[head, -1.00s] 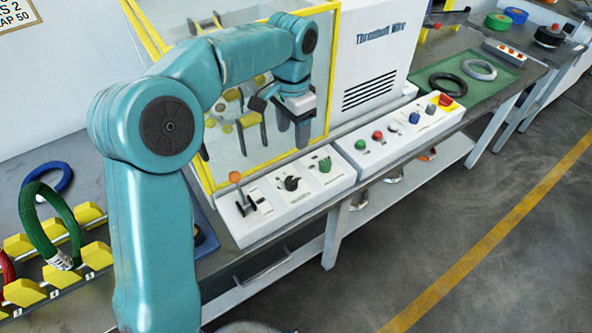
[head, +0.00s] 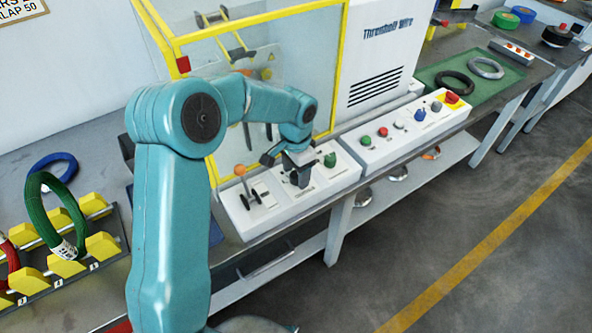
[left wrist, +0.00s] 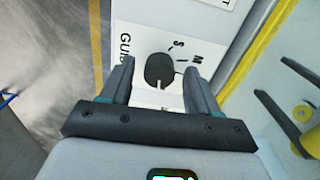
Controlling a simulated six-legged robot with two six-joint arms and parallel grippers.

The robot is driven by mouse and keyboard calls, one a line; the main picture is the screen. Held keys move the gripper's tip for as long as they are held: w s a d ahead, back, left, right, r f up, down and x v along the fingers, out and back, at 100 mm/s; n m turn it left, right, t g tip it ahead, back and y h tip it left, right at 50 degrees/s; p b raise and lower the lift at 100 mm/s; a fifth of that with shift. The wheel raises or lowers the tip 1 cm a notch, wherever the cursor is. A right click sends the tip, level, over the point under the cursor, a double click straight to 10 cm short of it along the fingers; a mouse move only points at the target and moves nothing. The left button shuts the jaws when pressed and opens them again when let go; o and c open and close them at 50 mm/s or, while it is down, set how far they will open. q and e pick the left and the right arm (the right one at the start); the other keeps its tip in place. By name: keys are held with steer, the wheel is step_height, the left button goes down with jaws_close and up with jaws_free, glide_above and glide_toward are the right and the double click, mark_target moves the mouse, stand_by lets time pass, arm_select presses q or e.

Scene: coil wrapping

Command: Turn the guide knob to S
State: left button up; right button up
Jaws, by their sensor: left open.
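The guide knob (left wrist: 158,68) is black and round, on a white panel (left wrist: 135,38) in the left wrist view. Its white pointer mark lies at the knob's lower edge in that view, away from the letter S (left wrist: 178,44) and the letter M (left wrist: 193,57). My left gripper (left wrist: 157,70) is open, with one finger on each side of the knob. Whether the fingers touch it, I cannot tell. In the head view my left gripper (head: 299,176) is over the middle of the control box (head: 340,181) and hides the knob. My right gripper is not in view.
An orange-topped lever (head: 240,172) stands left of the gripper and a green knob (head: 330,160) close on its right. A second control box (head: 375,152) with coloured buttons lies further right. The yellow-framed guard (head: 210,150) stands behind.

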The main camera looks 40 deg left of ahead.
arm_select(q)
steer(key=shift+s+d+r, duration=0.1)
steer(key=c, duration=1)
steer(key=shift+c, duration=0.2)
